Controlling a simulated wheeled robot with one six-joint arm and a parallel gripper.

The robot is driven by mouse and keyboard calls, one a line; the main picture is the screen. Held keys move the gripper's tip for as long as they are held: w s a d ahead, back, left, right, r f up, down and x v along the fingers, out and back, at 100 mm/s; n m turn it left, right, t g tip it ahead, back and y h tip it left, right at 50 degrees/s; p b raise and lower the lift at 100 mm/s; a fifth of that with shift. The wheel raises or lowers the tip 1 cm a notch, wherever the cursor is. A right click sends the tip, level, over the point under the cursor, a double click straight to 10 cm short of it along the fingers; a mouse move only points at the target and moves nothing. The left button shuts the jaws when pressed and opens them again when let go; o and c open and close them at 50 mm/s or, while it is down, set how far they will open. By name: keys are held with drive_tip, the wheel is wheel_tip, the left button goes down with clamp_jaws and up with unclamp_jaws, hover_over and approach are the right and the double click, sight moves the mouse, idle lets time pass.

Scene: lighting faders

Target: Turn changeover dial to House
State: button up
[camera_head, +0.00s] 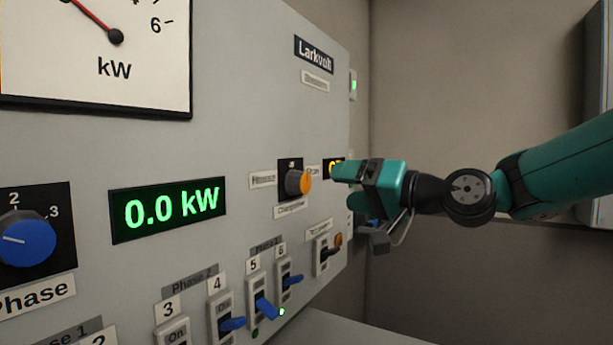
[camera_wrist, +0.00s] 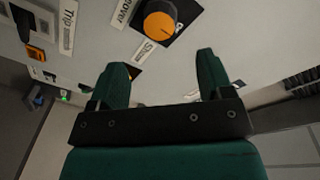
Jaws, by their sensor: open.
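The changeover dial (camera_head: 297,183) is an orange-faced knob on a black plate on the grey panel. A "House" label sits to its left and a partly hidden label to its right. The dial also shows in the wrist view (camera_wrist: 160,27), at the top centre, beyond the fingertips. Its pointer direction is too small to tell. My gripper (camera_head: 340,187) is open and empty, to the right of the dial and apart from it. In the wrist view its two green fingers (camera_wrist: 167,68) are spread, with bare panel between them.
Below the dial are several blue-levered breaker switches (camera_head: 266,306) and an orange-tipped switch (camera_head: 337,240). A green display (camera_head: 168,208) reads 0.0 kW. A blue Phase knob (camera_head: 27,238) and a kW meter (camera_head: 95,60) are at left. A small orange-lit display is partly behind my gripper.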

sight(306, 184)
drive_tip(key=p+x, duration=0.3)
drive_tip(key=x, duration=0.6)
drive_tip(key=shift+w+a, duration=0.15)
drive_tip(key=shift+a, duration=0.05)
drive_tip(key=c, duration=0.9)
